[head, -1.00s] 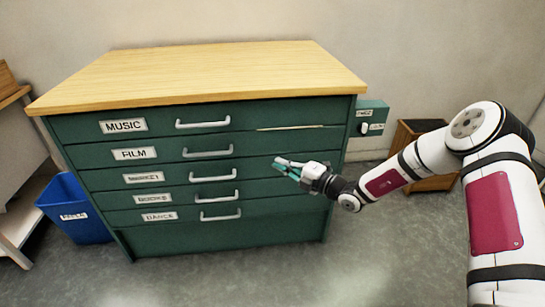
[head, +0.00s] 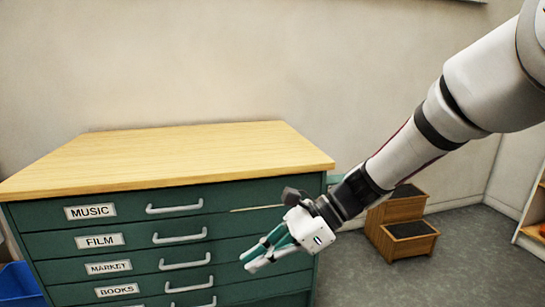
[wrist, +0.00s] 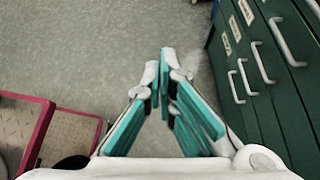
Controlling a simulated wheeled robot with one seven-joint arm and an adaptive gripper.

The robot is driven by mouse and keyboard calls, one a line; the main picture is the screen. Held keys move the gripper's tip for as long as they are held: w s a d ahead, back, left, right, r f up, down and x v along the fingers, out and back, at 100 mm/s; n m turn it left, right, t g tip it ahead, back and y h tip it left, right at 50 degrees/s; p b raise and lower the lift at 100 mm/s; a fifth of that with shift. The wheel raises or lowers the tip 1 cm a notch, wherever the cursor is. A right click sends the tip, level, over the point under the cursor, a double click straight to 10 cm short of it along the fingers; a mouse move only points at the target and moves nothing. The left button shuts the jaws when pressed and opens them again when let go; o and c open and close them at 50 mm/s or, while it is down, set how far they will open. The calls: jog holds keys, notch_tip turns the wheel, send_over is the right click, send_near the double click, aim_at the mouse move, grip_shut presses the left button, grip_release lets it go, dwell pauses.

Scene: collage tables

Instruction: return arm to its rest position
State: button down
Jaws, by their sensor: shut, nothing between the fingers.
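My gripper (head: 252,262) is in front of the right part of a green drawer cabinet in the head view, with its fingers pointing down and to the left. In the wrist view my gripper (wrist: 165,60) has its teal-padded fingertips together, with nothing between them and grey floor beyond. My arm reaches in from the upper right of the head view. Whether the fingers touch the drawer fronts cannot be told from the head view; in the wrist view the cabinet stands apart to the right.
The green cabinet (head: 130,225) has a wooden top (head: 170,158), labelled drawers and white handles. A wooden step stool (head: 400,225) stands at the right. A blue bin (head: 18,284) is at the lower left. A red-edged object (wrist: 45,135) is at the wrist view's left. Floor between is clear.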

jog(key=s+d+r+n+t+h, duration=0.1)
jog(key=s+d+r+n+h, duration=0.1)
jog(key=s+d+n+h, duration=0.75)
jog(key=s+d+r+n+t+h, duration=0.2)
jog(key=s+d+n, duration=0.4)
jog(key=s+d, duration=0.8)
notch_tip(320, 180, up, 22)
jog(key=s+a+t+p, duration=0.1)
jog(key=s+t+p, duration=0.1)
jog(key=p, duration=1.9)
jog(key=shift+s+a+n+t, duration=0.2)
jog(key=shift+a+n+t, duration=0.2)
jog(key=shift+t, duration=0.3)
jog(key=shift+a+y, duration=0.1)
jog(key=shift+y, duration=0.15)
